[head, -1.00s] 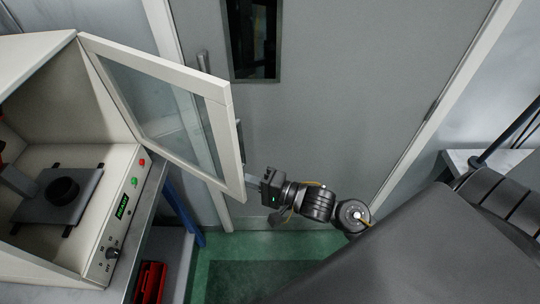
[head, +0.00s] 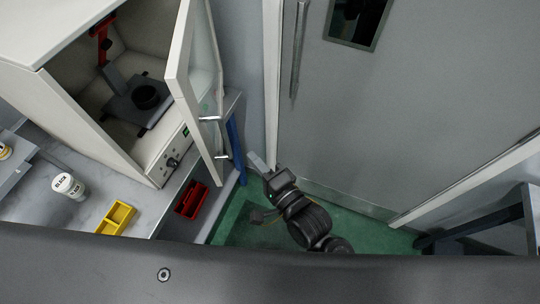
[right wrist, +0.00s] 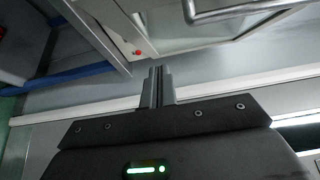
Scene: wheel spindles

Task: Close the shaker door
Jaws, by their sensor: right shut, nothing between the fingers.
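The shaker (head: 60,92) is a white cabinet at the upper left of the head view. Its glazed door (head: 180,90) stands partly open, its free edge towards me. A metal handle (head: 212,135) is on the door's outer face; a handle bar also shows at the top of the right wrist view (right wrist: 240,9). My right gripper (head: 255,162) is to the right of the door, apart from it. In the right wrist view its fingers (right wrist: 158,88) are together with nothing between them. My left gripper is not in view.
Inside the shaker is a platform with a black round holder (head: 146,96). A yellow tray (head: 116,218), a white tub (head: 68,186) and a red bin (head: 192,199) are at the lower left. A grey room door (head: 400,110) stands behind. Green floor (head: 240,225) lies below my right arm.

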